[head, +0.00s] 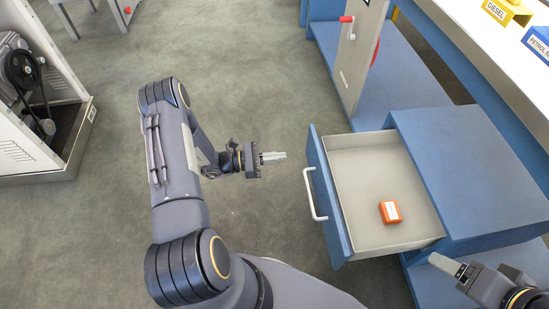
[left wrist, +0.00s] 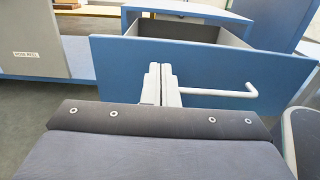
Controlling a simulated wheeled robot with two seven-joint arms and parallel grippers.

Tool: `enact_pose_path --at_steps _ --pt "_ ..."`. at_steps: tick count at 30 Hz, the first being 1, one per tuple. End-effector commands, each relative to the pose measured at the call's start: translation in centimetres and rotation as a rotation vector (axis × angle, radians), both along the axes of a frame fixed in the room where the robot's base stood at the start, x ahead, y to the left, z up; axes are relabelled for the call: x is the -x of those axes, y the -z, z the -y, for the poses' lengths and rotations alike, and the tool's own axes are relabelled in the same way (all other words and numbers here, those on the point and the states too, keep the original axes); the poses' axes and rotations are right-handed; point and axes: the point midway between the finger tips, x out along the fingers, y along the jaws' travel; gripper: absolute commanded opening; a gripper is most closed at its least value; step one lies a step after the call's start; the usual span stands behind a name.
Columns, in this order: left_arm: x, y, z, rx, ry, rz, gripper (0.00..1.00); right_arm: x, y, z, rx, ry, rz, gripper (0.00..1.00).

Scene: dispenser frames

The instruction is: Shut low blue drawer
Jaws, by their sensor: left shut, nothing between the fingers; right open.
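The low blue drawer (head: 333,197) stands pulled out of its blue cabinet (head: 470,165), its grey inside open to view. Its white bar handle (head: 313,194) is on the blue front panel, facing my left arm. An orange box (head: 390,212) lies in the drawer. My left gripper (head: 283,157) is shut and empty, a little left of the drawer front, apart from it in the head view. In the left wrist view the shut fingers (left wrist: 160,84) point at the blue front (left wrist: 215,70), with the handle (left wrist: 235,92) just right of them. My right gripper (head: 438,262) is open near the cabinet's lower front.
A grey panel with a red-knobbed lever (head: 347,19) stands behind the drawer. A counter with a yellow DIESEL bin (head: 505,10) and a blue bin (head: 540,40) runs along the right. A machine (head: 30,100) stands at the left. The grey floor between is clear.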

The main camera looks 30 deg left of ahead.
Motion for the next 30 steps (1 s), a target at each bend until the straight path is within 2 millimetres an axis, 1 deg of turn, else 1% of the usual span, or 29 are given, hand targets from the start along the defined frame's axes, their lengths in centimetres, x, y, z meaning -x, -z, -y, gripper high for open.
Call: enact_pose_path --at_steps 1,6,12,18,30 --pt "-0.6 0.2 1.1 0.002 0.005 0.001 0.00 0.0 0.4 0.0 0.000 0.000 0.000 0.71" --pt "-2.7 0.2 4.2 0.000 0.006 0.001 0.00 0.0 1.2 0.0 0.000 0.000 0.000 0.71" --pt "-4.5 0.1 6.9 -0.001 0.005 0.002 0.00 0.0 2.0 0.0 0.000 0.000 0.000 0.71" --pt "-5.4 0.0 8.1 -0.001 0.003 0.002 0.00 0.0 2.3 0.0 0.000 0.000 0.000 0.71" --pt "-5.5 0.0 8.2 -0.002 0.002 0.001 0.00 0.0 2.2 0.0 0.000 0.000 0.000 0.71"
